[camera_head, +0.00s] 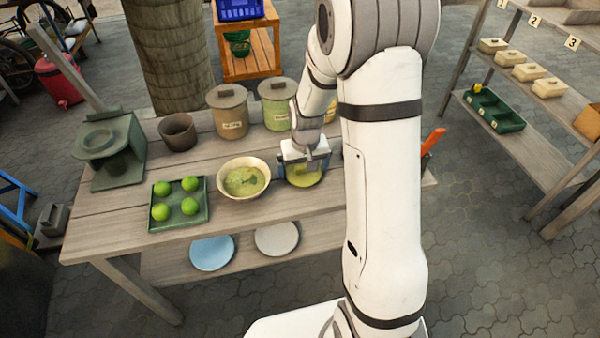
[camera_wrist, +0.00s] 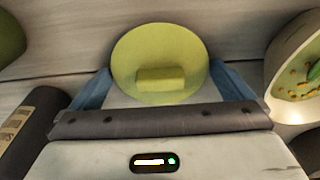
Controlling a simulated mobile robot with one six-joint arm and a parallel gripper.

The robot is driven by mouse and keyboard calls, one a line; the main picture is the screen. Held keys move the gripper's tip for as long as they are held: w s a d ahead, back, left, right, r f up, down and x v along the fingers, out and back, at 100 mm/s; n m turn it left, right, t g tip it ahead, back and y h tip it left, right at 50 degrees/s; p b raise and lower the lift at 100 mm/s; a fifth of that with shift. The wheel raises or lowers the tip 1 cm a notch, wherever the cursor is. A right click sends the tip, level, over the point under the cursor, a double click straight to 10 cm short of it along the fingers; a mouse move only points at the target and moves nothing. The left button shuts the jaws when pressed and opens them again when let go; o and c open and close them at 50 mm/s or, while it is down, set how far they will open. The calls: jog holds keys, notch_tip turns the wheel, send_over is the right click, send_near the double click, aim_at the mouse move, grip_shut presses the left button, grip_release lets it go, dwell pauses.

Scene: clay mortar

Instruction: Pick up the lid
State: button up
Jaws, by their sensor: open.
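A round yellow-green lid (camera_head: 304,180) with a block-shaped handle lies on the wooden table, right of the bowl. It also shows in the wrist view (camera_wrist: 160,38), with its handle (camera_wrist: 160,79) toward my gripper. My gripper (camera_head: 304,172) is over the lid, pointing down. In the wrist view, its blue fingers (camera_wrist: 162,82) are spread wide, one on each side of the lid, with nothing held between them. The handle lies between the fingers, with a gap on both sides. The head view partly hides the lid behind the gripper.
A cream bowl (camera_head: 233,191) of green soup stands close to the left. A green tray (camera_head: 154,217) holds several limes. Lidded canisters (camera_head: 230,116) and a brown pot (camera_head: 178,133) stand behind. An orange-handled tool (camera_head: 433,139) is at the right.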

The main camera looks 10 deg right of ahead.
jog(key=shift+c, duration=0.4)
jog(key=c, duration=0.6)
